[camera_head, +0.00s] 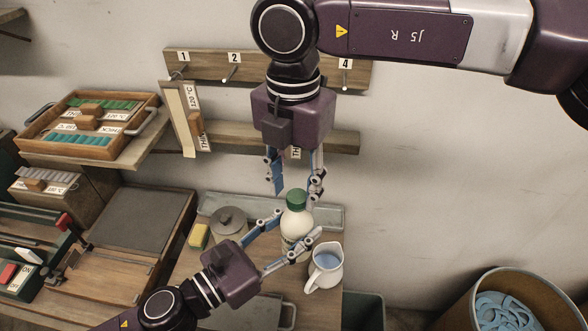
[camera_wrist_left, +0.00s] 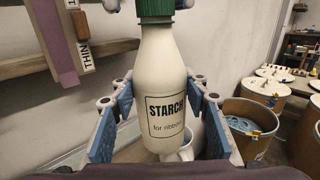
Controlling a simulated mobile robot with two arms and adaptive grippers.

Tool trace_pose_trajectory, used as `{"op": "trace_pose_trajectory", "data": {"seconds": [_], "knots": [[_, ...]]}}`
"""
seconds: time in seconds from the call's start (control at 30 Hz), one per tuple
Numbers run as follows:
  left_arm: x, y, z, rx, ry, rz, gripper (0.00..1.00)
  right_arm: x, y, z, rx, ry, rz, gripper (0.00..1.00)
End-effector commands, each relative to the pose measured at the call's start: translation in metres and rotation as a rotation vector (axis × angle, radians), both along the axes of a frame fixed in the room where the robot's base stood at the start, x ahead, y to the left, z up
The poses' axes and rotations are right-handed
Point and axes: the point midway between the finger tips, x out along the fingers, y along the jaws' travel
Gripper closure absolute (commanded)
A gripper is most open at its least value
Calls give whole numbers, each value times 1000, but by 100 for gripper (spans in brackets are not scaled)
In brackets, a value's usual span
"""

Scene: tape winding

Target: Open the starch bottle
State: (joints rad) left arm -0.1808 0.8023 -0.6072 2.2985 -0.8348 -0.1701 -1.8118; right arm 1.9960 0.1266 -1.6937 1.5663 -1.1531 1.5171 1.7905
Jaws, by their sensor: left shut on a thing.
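The white starch bottle (camera_head: 297,223) with its green cap (camera_head: 296,198) stands upright at the front of the wall shelf area. My left gripper (camera_head: 296,228) is shut on the bottle's body, one blue finger pad on each side. My right gripper (camera_head: 296,192) points down from above, its fingers apart on either side of the cap. I see gaps between those fingers and the cap. The cap appears to be on the bottle.
A white jug (camera_head: 326,267) with bluish liquid stands close to the right of the bottle. A grey lidded pot (camera_head: 229,221) and a yellow sponge (camera_head: 199,237) are to the left. A wooden peg rail (camera_head: 210,68) is on the wall behind. A bin (camera_head: 520,290) with blue ribbon is at lower right.

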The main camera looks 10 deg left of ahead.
Motion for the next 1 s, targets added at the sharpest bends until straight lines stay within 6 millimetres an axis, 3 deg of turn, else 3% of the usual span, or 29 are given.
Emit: {"op": "trace_pose_trajectory", "data": {"seconds": [0.3, 0.67, 0.87, 1.0], "knots": [[0, 0, 1, -1, -2, -1, 100, 0, 0, -3, 2, -1, 0, 61], [-1, -1, 2, -1, -3, -4, 100, 0, 2, -3, 6, -1, 1, 100], [-2, -2, 2, -1, -4, -8, 100, 0, 3, -2, 10, -2, 48, 100], [-3, -3, 2, -1, -4, -10, 100, -1, 4, -2, 12, 1, 249, 100]]}}
